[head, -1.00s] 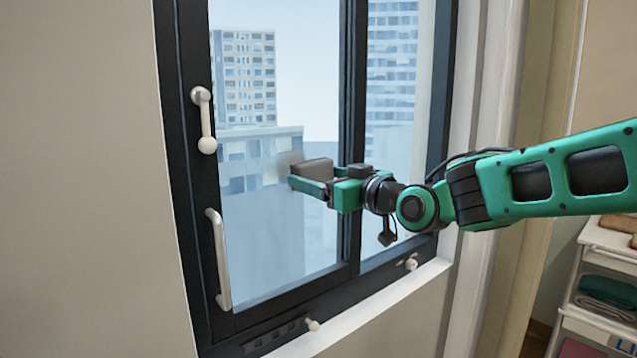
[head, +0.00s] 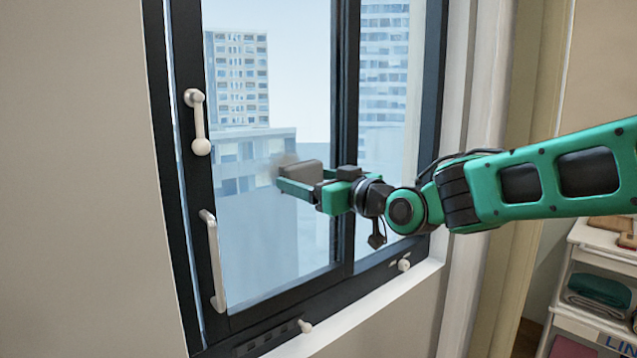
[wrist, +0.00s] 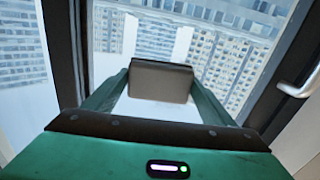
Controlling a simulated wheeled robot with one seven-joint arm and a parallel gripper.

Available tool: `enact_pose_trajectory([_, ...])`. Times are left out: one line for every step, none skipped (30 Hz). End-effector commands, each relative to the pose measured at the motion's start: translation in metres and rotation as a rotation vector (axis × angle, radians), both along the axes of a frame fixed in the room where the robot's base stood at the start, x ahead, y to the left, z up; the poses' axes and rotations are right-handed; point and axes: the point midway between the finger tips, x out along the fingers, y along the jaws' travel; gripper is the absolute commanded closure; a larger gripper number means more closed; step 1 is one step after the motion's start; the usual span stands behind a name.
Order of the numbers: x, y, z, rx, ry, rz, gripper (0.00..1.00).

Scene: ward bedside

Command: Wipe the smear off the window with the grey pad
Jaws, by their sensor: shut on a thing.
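The window (head: 300,278) has a dark frame and a large left pane. A faint grey-brown smear (head: 284,160) shows on that pane, just above and left of the pad. My gripper (head: 299,183) is shut on the grey pad (head: 302,176), in front of the pane. In the wrist view the pad (wrist: 160,82) sits between the two green fingers of my gripper (wrist: 160,90), facing the glass. I cannot tell whether the pad touches the glass. The pad may hide part of the smear.
A lever handle (head: 198,120) and a pull handle (head: 212,262) stand out from the frame's left side. Small knobs (head: 305,326) sit along the bottom. A shelf unit with folded cloths (head: 600,292) stands at the lower right.

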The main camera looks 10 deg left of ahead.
Motion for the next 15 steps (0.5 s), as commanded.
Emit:
enact_pose_trajectory([-0.002,0.002,0.0,0.001,-0.001,0.001,0.4])
enact_pose_trajectory([-0.003,0.002,0.0,0.001,-0.001,0.001,0.4])
enact_pose_trajectory([-0.004,0.003,0.0,0.001,-0.001,0.001,0.4])
enact_pose_trajectory([-0.005,0.004,0.001,0.001,-0.001,0.002,0.4])
enact_pose_trajectory([-0.006,0.005,0.001,0.001,0.0,0.002,0.4])
enact_pose_trajectory([-0.008,0.007,0.001,0.001,0.0,0.003,0.4])
enact_pose_trajectory([-0.009,0.009,0.001,0.001,0.0,0.003,0.4])
enact_pose_trajectory([-0.011,0.01,0.001,0.001,-0.001,0.002,0.4])
enact_pose_trajectory([-0.013,0.012,0.001,0.001,-0.001,0.002,0.4])
enact_pose_trajectory([-0.014,0.014,0.001,0.001,-0.001,0.002,0.4])
enact_pose_trajectory([-0.016,0.015,0.001,0.001,-0.002,0.001,0.4])
enact_pose_trajectory([-0.018,0.018,0.001,0.001,-0.001,0.002,0.4])
enact_pose_trajectory([-0.02,0.02,0.001,0.001,-0.001,0.003,0.4])
enact_pose_trajectory([-0.021,0.021,0.001,0.002,0.0,0.003,0.4])
enact_pose_trajectory([-0.023,0.023,0.0,0.001,0.0,0.002,0.4])
